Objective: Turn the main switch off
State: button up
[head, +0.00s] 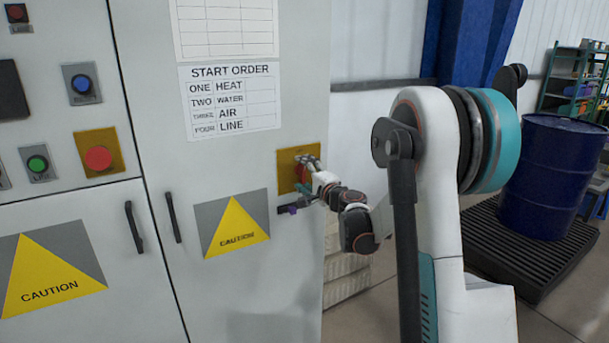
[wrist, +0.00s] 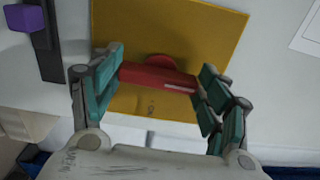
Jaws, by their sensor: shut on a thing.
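The main switch is a red rotary handle (wrist: 158,77) on a yellow plate (wrist: 185,25), on the grey cabinet door. In the wrist view the handle bar lies nearly level across the picture, its right end slightly lower, with a pale mark near that end. My gripper (wrist: 162,80) has its teal fingers at both ends of the bar and is shut on it. In the head view the yellow plate (head: 285,172) is at the door's right side. My gripper (head: 306,170) is against it and hides most of the handle.
A dark bar (head: 280,209) with a purple piece (head: 293,210) is just below the plate. A red button (head: 98,158) on another yellow plate is further left. A start order sheet (head: 230,98) hangs above. A blue drum (head: 548,178) stands on a black pallet at the right.

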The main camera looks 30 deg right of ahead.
jog(key=shift+n, duration=0.3)
jog(key=o, duration=1.1)
jog(key=shift+c, duration=0.2)
jog(key=s, duration=1.2)
jog(key=shift+d, duration=0.2)
